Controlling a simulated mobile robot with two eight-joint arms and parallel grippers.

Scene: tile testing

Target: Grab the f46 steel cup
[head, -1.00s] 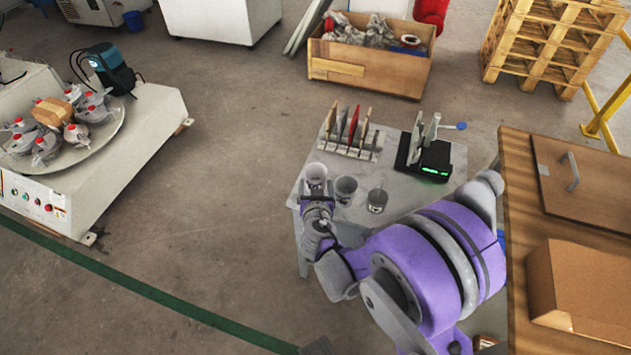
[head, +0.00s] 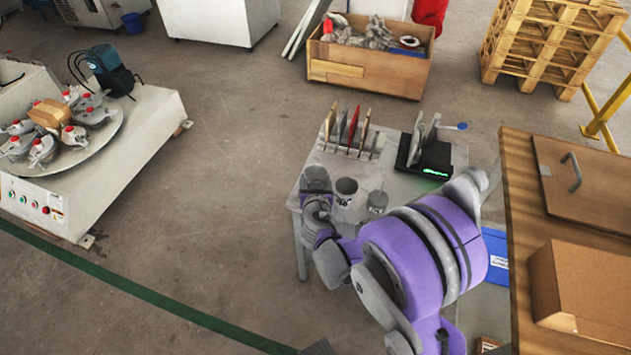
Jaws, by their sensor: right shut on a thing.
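A small grey table holds a row of steel cups at its front left. My right gripper (head: 316,186) is at the left end of this row, shut on the leftmost steel cup (head: 315,174), which the gripper mostly hides. A second steel cup (head: 346,188) stands upright just to the right of the gripper, and a third cup (head: 377,201) stands to the right of that. The cups carry dark markings too small to read, so I cannot tell which is f46. My left gripper is not in view.
On the grey table (head: 390,180), a rack of upright tiles (head: 347,132) and a black device with a green display (head: 428,158) stand behind the cups. A wooden workbench (head: 520,215) with a cardboard box (head: 585,295) borders the right. Floor left of the table is clear.

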